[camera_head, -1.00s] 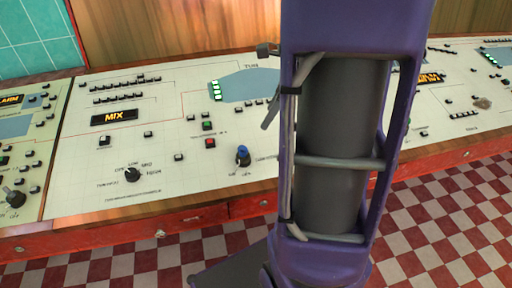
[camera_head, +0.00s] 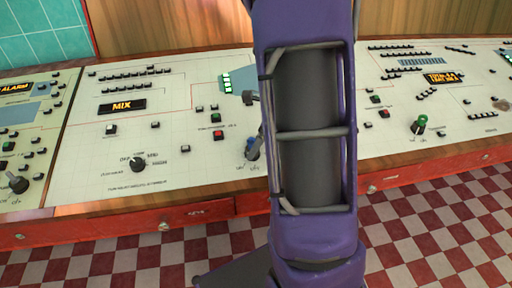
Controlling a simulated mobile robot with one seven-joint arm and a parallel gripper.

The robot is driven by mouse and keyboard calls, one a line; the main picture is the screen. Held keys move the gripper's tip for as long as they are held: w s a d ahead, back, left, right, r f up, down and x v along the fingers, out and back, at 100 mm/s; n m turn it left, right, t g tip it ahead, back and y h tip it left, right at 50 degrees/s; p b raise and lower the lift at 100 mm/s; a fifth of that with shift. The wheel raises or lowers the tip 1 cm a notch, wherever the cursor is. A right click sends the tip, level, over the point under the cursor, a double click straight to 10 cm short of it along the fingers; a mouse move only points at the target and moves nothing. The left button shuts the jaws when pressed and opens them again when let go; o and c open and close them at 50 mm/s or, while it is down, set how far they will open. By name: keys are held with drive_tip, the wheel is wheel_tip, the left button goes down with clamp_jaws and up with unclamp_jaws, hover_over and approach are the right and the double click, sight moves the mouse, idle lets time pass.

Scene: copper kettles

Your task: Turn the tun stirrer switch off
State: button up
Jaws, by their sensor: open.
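The blue-capped knob (camera_head: 250,144) sits on the pale control panel (camera_head: 85,165), just left of my arm, and seems to be the tun stirrer switch. The lettering by it is too small or covered to read. My purple arm fills the middle of the view and hides most of my gripper. A grey finger of my gripper (camera_head: 257,149) shows at the arm's left edge, overlapping the knob's right side in the picture. I cannot tell whether it touches the knob. The jaws are open.
A black selector knob (camera_head: 137,163) and a lit MIX display (camera_head: 121,106) are to the left. A red button (camera_head: 218,135) is near the blue knob. A green knob (camera_head: 419,124) is right of my arm. Red drawers (camera_head: 110,228) run below the panel's front edge.

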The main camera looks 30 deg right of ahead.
drive_tip(key=shift+w+a+f, duration=0.1)
drive_tip(key=shift+f, duration=0.25)
clamp_jaws()
drive_tip(key=shift+n, duration=0.6)
drive_tip(key=shift+w+r+n+g+y+p, duration=0.15)
drive_tip(key=shift+n+g+y+p, duration=0.4)
drive_tip(key=shift+n, duration=0.85)
drive_tip(key=shift+w+d+n+g+p, duration=0.1)
drive_tip(key=shift+n+g+p, duration=0.25)
drive_tip(key=shift+n, duration=0.65)
drive_tip(key=shift+w+d+n+g+p, duration=0.15)
drive_tip(key=shift+n+g, duration=0.35)
drive_tip(key=shift+n, duration=1.1)
